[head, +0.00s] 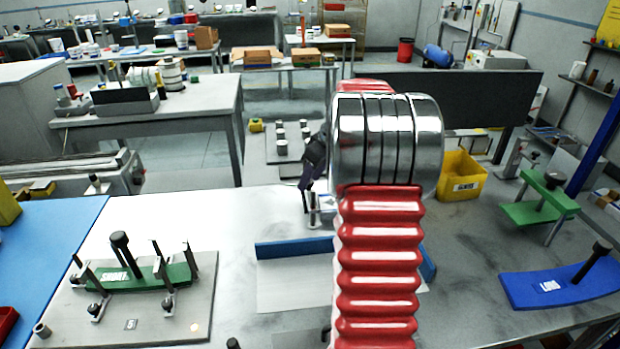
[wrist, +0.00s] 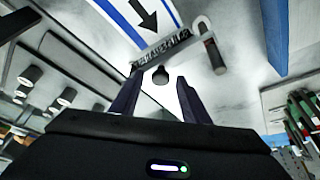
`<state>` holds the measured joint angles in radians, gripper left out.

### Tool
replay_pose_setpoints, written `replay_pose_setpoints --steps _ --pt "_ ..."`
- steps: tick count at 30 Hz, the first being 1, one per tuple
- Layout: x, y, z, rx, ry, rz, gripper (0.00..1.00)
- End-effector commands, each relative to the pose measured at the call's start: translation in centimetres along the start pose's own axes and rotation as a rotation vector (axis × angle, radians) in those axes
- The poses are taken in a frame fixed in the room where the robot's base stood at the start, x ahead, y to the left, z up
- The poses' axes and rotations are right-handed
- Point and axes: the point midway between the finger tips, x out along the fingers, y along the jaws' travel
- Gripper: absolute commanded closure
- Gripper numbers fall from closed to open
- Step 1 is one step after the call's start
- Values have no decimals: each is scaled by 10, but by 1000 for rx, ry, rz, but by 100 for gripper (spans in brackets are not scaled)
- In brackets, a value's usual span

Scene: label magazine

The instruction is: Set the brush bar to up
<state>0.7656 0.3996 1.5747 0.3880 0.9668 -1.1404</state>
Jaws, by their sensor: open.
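In the wrist view a grey bar with a dark toothed strip (wrist: 162,47), which looks like the brush bar, runs slantwise beyond my fingertips. A round black knob (wrist: 160,75) shows just below it, between my fingers in the picture. My gripper (wrist: 159,82) is open, and nothing is visibly held. Whether the fingers touch the knob and whether the bar is up or down, I cannot tell. In the head view my dark gripper (head: 308,172) is above small metal posts (head: 314,208) behind a white sheet with blue side walls (head: 285,249). My red and chrome arm hides much there.
A grey plate (head: 190,325) with a green SHORT piece (head: 150,277) lies left. A blue LONG piece (head: 558,288) lies right, near a green clamp-like part (head: 540,208). Table room is clear right of my arm.

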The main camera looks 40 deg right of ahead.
Motion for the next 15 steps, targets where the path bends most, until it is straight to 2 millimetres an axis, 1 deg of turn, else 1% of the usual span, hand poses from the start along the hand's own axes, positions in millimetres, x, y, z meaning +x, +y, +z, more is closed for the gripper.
replay_pose_setpoints --steps 6,15 --pt "0 0 0 0 0 0 59" --pt "0 0 0 0 0 0 80"
